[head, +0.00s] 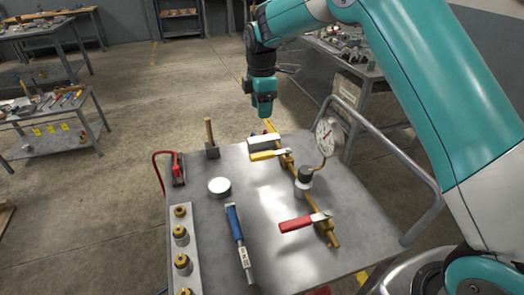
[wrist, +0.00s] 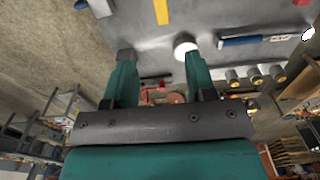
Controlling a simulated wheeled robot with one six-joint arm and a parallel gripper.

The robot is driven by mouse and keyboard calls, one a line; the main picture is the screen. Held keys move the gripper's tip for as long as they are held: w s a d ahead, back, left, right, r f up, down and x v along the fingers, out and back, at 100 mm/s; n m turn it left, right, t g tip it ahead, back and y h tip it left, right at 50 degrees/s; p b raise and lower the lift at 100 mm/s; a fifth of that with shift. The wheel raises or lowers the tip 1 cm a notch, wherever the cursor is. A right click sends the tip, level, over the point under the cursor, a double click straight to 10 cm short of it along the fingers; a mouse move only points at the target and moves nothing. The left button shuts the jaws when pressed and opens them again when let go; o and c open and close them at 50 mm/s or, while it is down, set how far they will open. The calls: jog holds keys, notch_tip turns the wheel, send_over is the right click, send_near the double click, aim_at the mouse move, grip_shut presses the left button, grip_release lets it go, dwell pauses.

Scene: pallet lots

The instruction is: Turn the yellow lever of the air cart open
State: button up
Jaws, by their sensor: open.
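The air cart (head: 340,250) is a grey metal-topped cart with a brass-coloured pipe along its top. The yellow lever (head: 266,155) sticks out to the left from the pipe, near the cart's far side. A grey lever (head: 264,143) lies just beyond it, and a red lever (head: 296,223) is nearer to me. In the wrist view a yellow bar (wrist: 161,11), likely the yellow lever, shows at the top edge, beyond the fingertips. My gripper (head: 264,112) hangs above the cart's far end, apart from the levers. In the wrist view its fingers (wrist: 160,54) are spread and empty.
A round gauge (head: 328,137) and a dark-capped fitting (head: 304,180) stand by the pipe. On the left lie a white disc (head: 219,186), a blue-handled tool (head: 236,230), a red-handled tool (head: 178,168), a hammer (head: 210,140) and a strip of brass fittings (head: 181,235). A rail (head: 395,145) borders the right.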

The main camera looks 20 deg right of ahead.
aim_at(261, 154)
notch_tip(261, 154, down, 16)
jog(key=p, duration=0.3)
jog(key=shift+f, duration=0.25)
grip_shut()
